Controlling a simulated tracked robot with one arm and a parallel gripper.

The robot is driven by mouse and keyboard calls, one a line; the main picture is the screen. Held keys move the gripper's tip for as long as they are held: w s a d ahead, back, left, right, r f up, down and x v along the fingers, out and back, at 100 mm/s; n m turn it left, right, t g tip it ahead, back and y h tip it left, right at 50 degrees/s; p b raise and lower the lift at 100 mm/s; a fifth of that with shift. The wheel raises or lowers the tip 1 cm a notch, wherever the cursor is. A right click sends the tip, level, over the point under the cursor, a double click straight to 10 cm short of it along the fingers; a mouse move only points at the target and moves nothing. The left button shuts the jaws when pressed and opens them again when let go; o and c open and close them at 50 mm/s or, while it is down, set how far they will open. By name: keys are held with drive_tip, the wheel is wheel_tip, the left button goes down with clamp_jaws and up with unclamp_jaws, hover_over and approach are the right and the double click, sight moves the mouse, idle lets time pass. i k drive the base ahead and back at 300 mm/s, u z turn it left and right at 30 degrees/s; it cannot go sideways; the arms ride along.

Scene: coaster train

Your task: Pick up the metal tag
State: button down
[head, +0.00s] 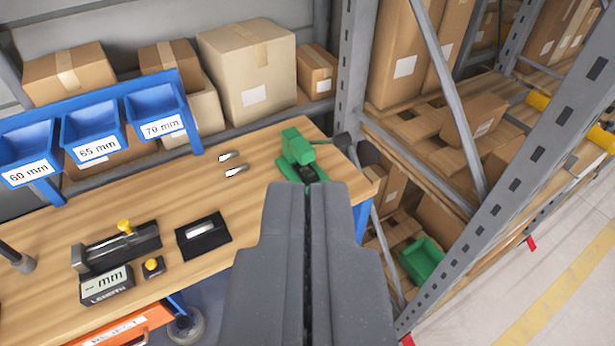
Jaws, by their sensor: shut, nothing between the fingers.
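Two small, shiny metal pieces that look like tags lie on the wooden bench: an upper one (231,156) and a lower one (237,171), left of the green press. Another light metal piece (202,228) sits in a black holder (203,235) nearer the front. I cannot tell which of these is the metal tag. My gripper (309,188) is in the lower middle of the view, its two grey fingers shut together and empty. Its tips appear just in front of the green press (298,153), right of the metal pieces. The gripper hides part of the bench's right end.
A length gauge (115,250) stands front left. Grey rack posts (350,80) and cardboard boxes are behind and to the right.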

sight(305, 169)
drive_tip(key=u, duration=0.5)
drive_tip(key=i, duration=0.9)
drive_tip(key=z, duration=1.25)
